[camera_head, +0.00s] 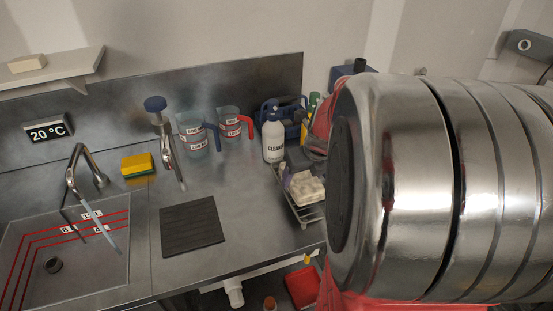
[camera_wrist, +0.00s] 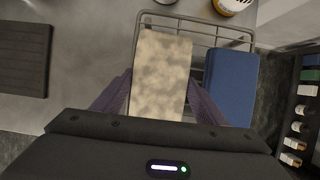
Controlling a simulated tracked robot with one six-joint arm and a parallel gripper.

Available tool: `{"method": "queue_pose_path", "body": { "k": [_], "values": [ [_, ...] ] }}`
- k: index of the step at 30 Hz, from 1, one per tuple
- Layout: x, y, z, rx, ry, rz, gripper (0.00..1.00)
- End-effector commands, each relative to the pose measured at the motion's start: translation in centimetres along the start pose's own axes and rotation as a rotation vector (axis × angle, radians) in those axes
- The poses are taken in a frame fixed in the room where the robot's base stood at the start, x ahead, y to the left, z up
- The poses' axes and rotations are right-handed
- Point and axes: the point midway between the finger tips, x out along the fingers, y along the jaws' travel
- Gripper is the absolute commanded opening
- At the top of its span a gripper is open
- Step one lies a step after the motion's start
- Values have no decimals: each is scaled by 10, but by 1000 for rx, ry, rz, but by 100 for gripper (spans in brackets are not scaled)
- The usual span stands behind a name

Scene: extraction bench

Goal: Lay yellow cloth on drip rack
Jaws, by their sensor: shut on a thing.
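My gripper (camera_wrist: 160,88) has its dark purple fingers shut on the sides of a folded, pale yellowish mottled cloth (camera_wrist: 162,62). The cloth is over the left part of the wire drip rack (camera_wrist: 198,40); I cannot tell whether it touches the wires. A folded blue cloth (camera_wrist: 231,86) lies on the right part of the rack. In the head view the pale cloth (camera_head: 307,188) shows above the drip rack (camera_head: 308,213) at the right end of the bench. My arm hides the area to the right of it.
A dark ribbed mat (camera_head: 192,227) lies left of the rack, with bare steel between. A white cleaner bottle (camera_head: 273,138) stands behind the rack. Two jugs (camera_head: 193,137), a yellow sponge (camera_head: 138,165) and a sink (camera_head: 65,262) are farther left. Shelved bottles (camera_wrist: 297,130) are beyond the bench's edge.

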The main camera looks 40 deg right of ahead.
Motion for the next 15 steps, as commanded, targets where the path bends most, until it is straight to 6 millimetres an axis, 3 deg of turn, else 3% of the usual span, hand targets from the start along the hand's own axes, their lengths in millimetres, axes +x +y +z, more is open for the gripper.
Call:
{"method": "queue_pose_path", "body": {
  "k": [13, 14, 15],
  "values": [
    [7, 0, -3, -1, -1, 0, 38],
    [6, 0, -2, -1, -1, 0, 68],
    [6, 0, -2, -1, -1, 0, 71]
  ]
}}
